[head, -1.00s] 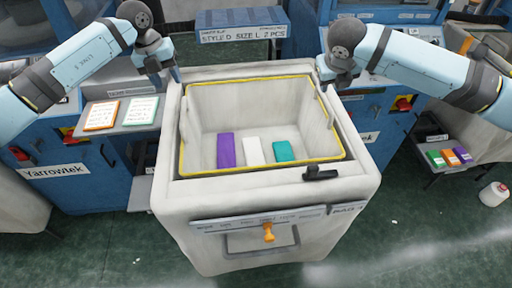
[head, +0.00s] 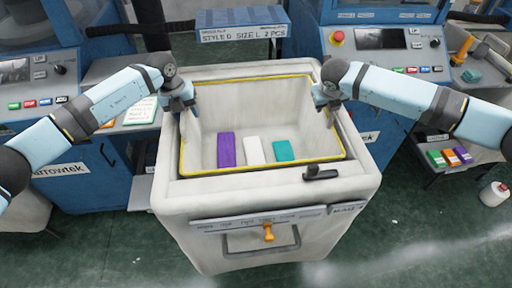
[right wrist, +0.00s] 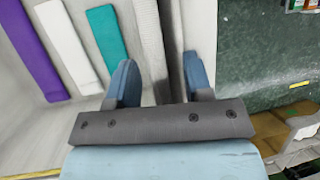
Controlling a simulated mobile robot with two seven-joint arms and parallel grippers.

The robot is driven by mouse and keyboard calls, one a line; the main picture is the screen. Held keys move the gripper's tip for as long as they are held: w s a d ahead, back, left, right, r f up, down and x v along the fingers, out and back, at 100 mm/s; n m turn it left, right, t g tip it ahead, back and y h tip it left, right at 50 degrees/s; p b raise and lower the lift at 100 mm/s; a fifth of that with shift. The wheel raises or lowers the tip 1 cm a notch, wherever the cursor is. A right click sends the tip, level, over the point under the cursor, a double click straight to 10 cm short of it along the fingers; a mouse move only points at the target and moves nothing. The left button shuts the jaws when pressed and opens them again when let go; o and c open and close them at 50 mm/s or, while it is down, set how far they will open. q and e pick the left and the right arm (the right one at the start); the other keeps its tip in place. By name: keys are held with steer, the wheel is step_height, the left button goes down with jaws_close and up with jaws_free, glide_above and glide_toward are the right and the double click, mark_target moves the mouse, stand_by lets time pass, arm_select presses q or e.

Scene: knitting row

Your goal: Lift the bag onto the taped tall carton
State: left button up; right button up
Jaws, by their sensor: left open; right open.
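A pale, open, box-shaped bag (head: 265,100) with a yellow line round its mouth is set into a large off-white cart (head: 180,198). It holds a purple block (head: 226,150), a white block (head: 254,150) and a teal block (head: 284,151). My left gripper (head: 187,108) points down at the bag's left side. My right gripper (head: 331,118) is at its right side. In the right wrist view its open fingers (right wrist: 162,82) stand either side of a pale ribbed wall or strap (right wrist: 151,40); contact is unclear. I cannot pick out a taped tall carton.
A black latch (head: 320,174) lies on the cart's front rim, and an orange knob (head: 268,232) is on its front. Blue machines stand behind on both sides. A low shelf (head: 445,165) and a white bottle (head: 493,194) are at right. The green floor in front is clear.

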arm_select(q)
steer(key=c, duration=0.7)
arm_select(e)
steer(key=c, duration=0.7)
arm_select(q)
steer(key=shift+d, duration=0.1)
jaws_close()
arm_select(e)
jaws_close()
arm_select(q)
steer(key=shift+r, duration=0.2)
arm_select(e)
steer(key=shift+a, duration=0.15)
